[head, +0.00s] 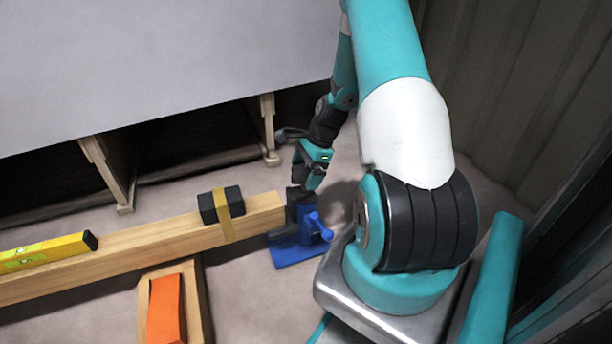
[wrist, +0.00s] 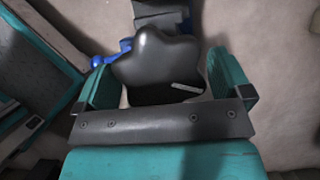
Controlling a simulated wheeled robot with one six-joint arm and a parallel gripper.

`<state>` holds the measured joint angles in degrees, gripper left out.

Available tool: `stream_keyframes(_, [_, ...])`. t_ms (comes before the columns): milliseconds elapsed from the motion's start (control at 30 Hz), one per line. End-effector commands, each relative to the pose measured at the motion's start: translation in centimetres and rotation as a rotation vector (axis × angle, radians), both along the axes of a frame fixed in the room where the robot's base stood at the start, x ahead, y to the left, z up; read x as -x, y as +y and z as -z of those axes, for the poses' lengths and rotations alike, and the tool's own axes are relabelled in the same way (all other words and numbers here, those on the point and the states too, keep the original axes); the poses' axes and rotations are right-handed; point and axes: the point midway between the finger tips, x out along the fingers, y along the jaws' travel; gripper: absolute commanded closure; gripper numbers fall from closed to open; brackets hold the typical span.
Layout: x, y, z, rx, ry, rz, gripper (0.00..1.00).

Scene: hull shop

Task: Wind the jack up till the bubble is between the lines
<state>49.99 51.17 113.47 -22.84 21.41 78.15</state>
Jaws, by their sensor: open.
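The blue jack (head: 285,250) stands on the floor at the right end of the wooden beam (head: 120,255), with a blue handle on its right side. My gripper (head: 309,178) is pointed down just above the jack. In the wrist view a dark lobed knob (wrist: 165,58) sits between the two spread teal fingers, with blue parts of the jack (wrist: 106,60) behind it. I cannot tell whether either finger touches the knob. The yellow spirit level (head: 45,252) lies on the beam at far left; its bubble and lines are too small to read.
A dark block (head: 220,205) is strapped to the beam by a tan band. An orange wedge (head: 166,310) rests on a wooden support (head: 198,300) at the front. A large grey panel (head: 150,60) on wooden posts stands behind. A ribbed wall (head: 510,90) closes the right side.

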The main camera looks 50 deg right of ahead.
Motion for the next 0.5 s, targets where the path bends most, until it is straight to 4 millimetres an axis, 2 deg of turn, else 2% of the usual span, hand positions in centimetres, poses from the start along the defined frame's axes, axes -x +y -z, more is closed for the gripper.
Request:
stream_keyframes(267, [-0.01,0.05,0.07,0.0,0.001,0.0,0.04])
stream_keyframes(400, [-0.01,0.03,0.06,0.0,0.0,0.0,0.35])
stream_keyframes(500, [0.0,0.02,0.06,0.0,0.0,0.0,0.35])
